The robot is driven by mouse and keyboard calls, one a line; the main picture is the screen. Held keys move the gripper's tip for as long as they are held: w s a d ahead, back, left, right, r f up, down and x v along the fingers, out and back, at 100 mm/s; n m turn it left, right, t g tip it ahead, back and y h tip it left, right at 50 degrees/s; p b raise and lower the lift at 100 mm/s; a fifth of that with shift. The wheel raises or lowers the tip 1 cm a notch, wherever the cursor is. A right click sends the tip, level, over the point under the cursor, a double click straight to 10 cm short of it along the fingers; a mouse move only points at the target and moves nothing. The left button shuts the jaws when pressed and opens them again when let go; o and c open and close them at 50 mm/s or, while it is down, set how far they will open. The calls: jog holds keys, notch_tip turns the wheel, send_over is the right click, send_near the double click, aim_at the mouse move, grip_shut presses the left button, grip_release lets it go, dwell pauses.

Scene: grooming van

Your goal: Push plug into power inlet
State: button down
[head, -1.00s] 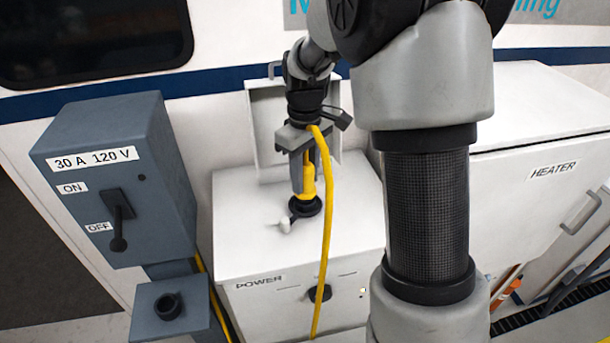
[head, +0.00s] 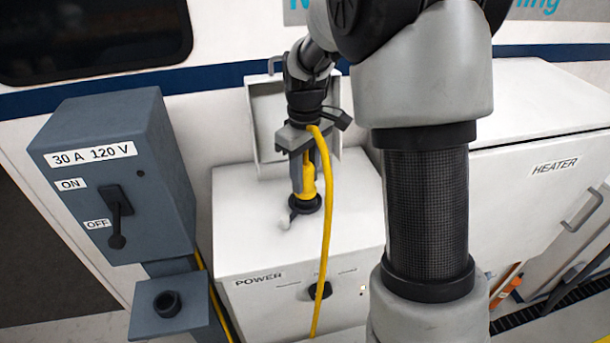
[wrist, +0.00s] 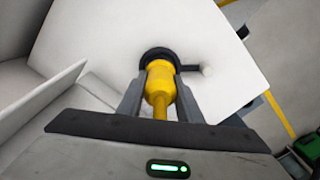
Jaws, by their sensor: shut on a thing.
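The yellow plug (head: 309,181) is upright between the fingers of my gripper (head: 304,188), which is shut on it. The plug's lower end meets the black round power inlet (head: 305,205) on top of the white POWER box (head: 235,215). How deep it sits in the inlet is hidden. In the wrist view the plug (wrist: 160,85) points into the black inlet ring (wrist: 157,54), with a finger on each side. A small lever with a pale knob (head: 285,224) sticks out beside the inlet. The yellow cable (head: 326,215) loops over my gripper and hangs down the box front.
A blue-grey switch box (head: 120,180) marked 30 A 120 V stands at the left, its handle near OFF. A raised lid (head: 266,120) stands behind the inlet. A white HEATER cabinet (head: 545,130) is at the right. A dark knob (head: 318,291) is on the POWER box front.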

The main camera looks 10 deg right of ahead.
jog(key=shift+f+b, duration=0.35)
jog(key=shift+f, duration=0.25)
jog(key=c, duration=1.2)
grip_release()
jog(key=shift+r, duration=0.1)
notch_tip(320, 180, up, 16)
jog(key=s+r+m+t+p, duration=0.1)
jog(key=s+r+m+t, duration=0.3)
jog(key=s, duration=0.8)
jog(key=s+f+m, duration=0.1)
jog(key=s, duration=0.2)
jog(key=s+f+m+t, duration=0.1)
jog(key=s, duration=0.2)
jog(key=s+f+m, duration=0.1)
jog(key=s, duration=0.3)
jog(key=shift+f+t, duration=0.2)
jog(key=shift+t, duration=0.1)
